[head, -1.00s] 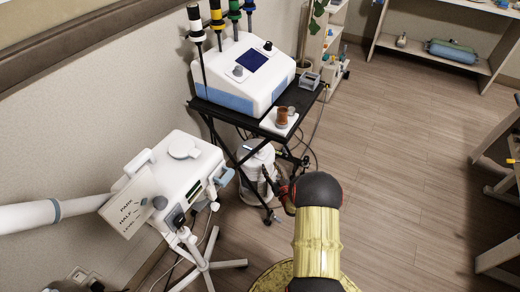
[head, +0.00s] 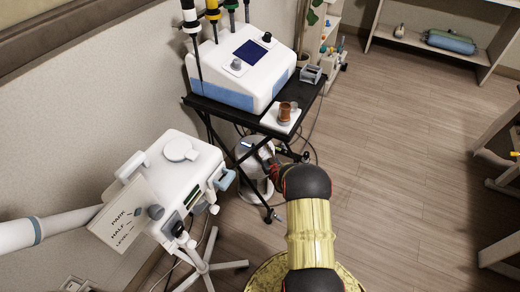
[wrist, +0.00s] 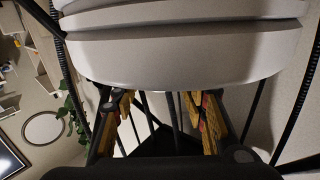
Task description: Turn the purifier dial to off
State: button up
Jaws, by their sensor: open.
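A white round unit, which looks like the purifier (head: 246,156), stands on the floor under the black cart in the head view. A small dark panel shows on its top. I cannot make out its dial. My gripper (head: 268,158) is at the unit's right side, partly hidden by my own wrist. In the wrist view, a pale rounded body (wrist: 180,52) with ridges fills the top, likely the same unit. My gripper (wrist: 160,122) is open there, its fingers apart below that body with nothing visible held between them. I cannot tell whether they touch it.
The black cart (head: 262,122) carries a white machine (head: 225,85) and a small brown pot (head: 286,112); its crossed legs and cables are close to my gripper. A white device (head: 165,175) with a "PARK/HALF/LEVEL" sign stands left. The wooden floor (head: 400,150) at right is clear.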

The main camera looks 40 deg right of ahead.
jog(key=shift+w+d, duration=0.1)
jog(key=shift+w, duration=0.2)
jog(key=shift+c, duration=0.4)
grip_shut()
